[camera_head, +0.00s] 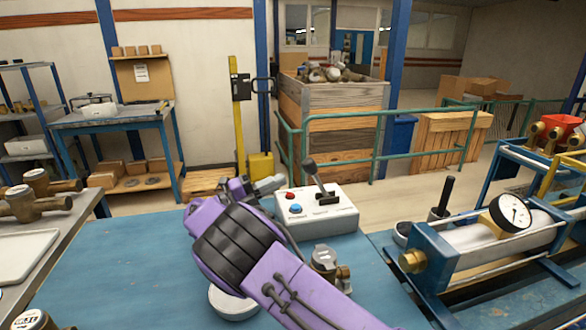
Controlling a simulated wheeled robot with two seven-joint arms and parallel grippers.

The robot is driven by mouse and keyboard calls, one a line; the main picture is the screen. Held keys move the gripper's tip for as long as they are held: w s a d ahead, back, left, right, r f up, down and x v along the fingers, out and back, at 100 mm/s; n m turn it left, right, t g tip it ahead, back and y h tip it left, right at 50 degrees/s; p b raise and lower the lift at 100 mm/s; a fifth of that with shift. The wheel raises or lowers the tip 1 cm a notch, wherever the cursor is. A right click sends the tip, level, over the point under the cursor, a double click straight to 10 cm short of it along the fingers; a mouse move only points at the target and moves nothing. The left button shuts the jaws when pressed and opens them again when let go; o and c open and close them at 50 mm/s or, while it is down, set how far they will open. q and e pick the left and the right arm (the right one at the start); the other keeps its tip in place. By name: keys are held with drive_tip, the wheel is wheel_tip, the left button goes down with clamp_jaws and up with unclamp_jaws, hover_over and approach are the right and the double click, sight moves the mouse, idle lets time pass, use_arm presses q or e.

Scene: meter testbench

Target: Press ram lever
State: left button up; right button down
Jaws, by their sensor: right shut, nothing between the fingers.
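A white control box (335,219) stands on the blue bench, with a black lever (320,185) rising from its top, its round knob tilted up and to the left. A red button (290,195) and a blue button (295,208) sit left of the lever. My purple right arm comes in from the bottom. My right gripper (268,185) is shut and empty, just left of the box and apart from the lever. The wrist hides part of the gripper. My left gripper is not in view.
A blue-ended test cylinder (462,245) with a dial gauge (510,212) lies at the right. A brass-fitted meter (328,262) stands in front of the box, partly behind my arm. The blue bench top (110,265) is clear at left. A side table (50,250) holds brass meters and a tray.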

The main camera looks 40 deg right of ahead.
sight(317, 181)
use_arm(q)
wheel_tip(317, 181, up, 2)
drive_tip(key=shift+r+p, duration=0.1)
drive_tip(key=shift+p, duration=0.65)
use_arm(e)
drive_tip(key=x, duration=0.5)
drive_tip(key=shift+s+d, duration=0.1)
